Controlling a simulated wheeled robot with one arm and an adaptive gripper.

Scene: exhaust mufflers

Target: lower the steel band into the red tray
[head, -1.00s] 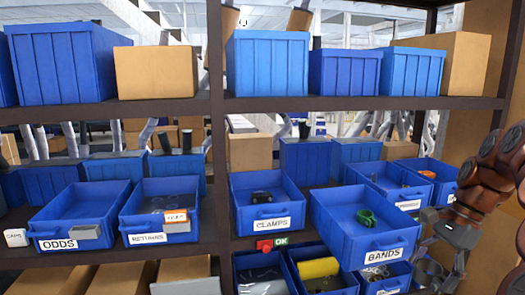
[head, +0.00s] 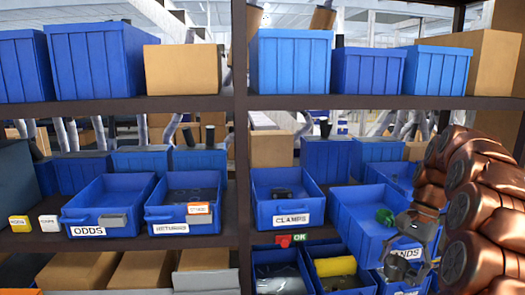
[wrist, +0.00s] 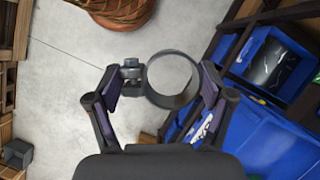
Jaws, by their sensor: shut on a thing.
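My gripper (wrist: 163,90) is shut on the steel band (wrist: 150,80), a dark grey ring with a bolt and nut on its left side. The ring's open middle shows grey floor. In the head view my gripper (head: 407,245) is at the right, in front of the blue BANDS bin (head: 352,232), and covers part of its label. No red tray shows in either view.
A green ring (head: 384,216) lies in the BANDS bin. The CLAMPS bin (head: 288,212), RETURNS bin (head: 183,213) and ODDS bin (head: 105,215) stand to its left. Open floor (wrist: 70,75) shows in the wrist view.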

